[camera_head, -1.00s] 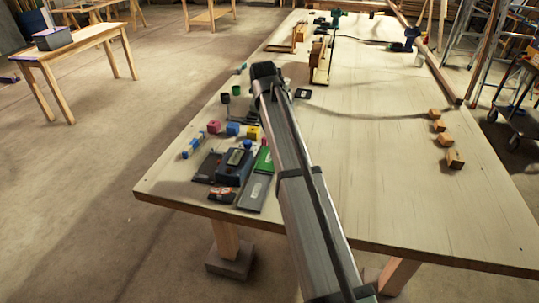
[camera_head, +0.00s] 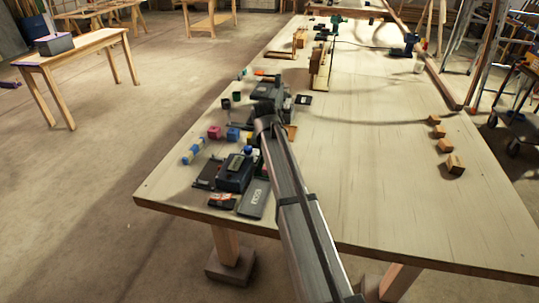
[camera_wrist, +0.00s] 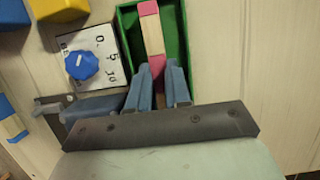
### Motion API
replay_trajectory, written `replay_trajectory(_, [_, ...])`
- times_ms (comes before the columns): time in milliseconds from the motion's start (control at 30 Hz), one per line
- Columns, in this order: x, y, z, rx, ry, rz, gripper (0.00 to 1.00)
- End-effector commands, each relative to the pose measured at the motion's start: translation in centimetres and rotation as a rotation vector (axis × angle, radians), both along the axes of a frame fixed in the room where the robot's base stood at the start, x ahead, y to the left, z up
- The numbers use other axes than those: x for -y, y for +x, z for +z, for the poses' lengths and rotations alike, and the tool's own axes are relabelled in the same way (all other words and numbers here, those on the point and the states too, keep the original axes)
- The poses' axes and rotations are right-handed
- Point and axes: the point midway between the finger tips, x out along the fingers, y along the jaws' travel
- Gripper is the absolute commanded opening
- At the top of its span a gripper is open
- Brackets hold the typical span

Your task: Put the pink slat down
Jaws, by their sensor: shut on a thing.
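The pink slat (camera_wrist: 149,9) shows in the wrist view as a narrow strip with pink bands and a bare wood band. My gripper (camera_wrist: 159,78) is shut on its lower pink part, with one blue-grey finger on each side. The slat's far end lies over a green open-topped tray (camera_wrist: 184,30). I cannot tell whether it touches the tray floor. In the head view my gripper end (camera_head: 266,108) is over the left part of the workbench, and I cannot make out the slat there.
Left of the tray is a white dial plate with a blue knob (camera_wrist: 81,64). Beyond it are a yellow block (camera_wrist: 58,8) and a blue block (camera_wrist: 12,14). Several wooden blocks (camera_head: 444,145) stand at the bench's right. The middle of the workbench (camera_head: 370,170) is mostly clear.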

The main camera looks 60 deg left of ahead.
Motion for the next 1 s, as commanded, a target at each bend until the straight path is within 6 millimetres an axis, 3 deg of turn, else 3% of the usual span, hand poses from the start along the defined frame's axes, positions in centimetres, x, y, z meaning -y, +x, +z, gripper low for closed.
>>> replay_trajectory(233, [0.0, 0.0, -0.3, 0.000, 0.000, 0.000, 0.00])
replay_trajectory(267, [0.0, 0.0, -0.3, 0.000, 0.000, 0.000, 0.20])
replay_trajectory(500, [0.0, 0.0, -0.2, 0.000, 0.000, 0.000, 0.43])
replay_trajectory(833, [0.0, 0.0, 0.1, 0.000, 0.000, 0.000, 0.43])
replay_trajectory(1000, [0.4, -0.4, 2.0, 0.000, 0.001, 0.000, 0.43])
